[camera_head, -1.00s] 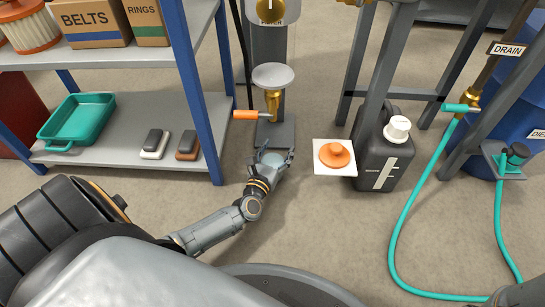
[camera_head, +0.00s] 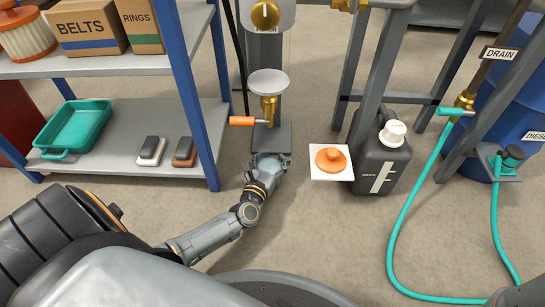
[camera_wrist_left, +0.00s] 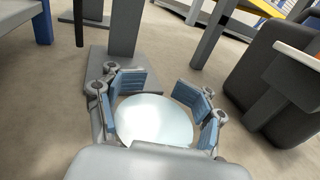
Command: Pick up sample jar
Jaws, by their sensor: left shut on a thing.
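The sample jar shows as a pale, round, glassy top (camera_wrist_left: 155,120) between the finger pads in the left wrist view. In the head view the jar (camera_head: 268,165) is small and mostly hidden by my gripper. My left gripper (camera_head: 273,162) is shut on the jar, with blue-grey pads on both sides of it, just in front of the grey stand's base plate. Whether the jar touches the floor I cannot tell. My right gripper is not in view.
A brass tap with an orange handle (camera_head: 242,121) is above the base plate (camera_head: 272,138). An orange knobbed lid (camera_head: 331,159) lies on a white square (camera_head: 318,174) beside a dark jug (camera_head: 382,160). Shelves (camera_head: 110,165) stand left; a teal hose (camera_head: 402,225) curves at right.

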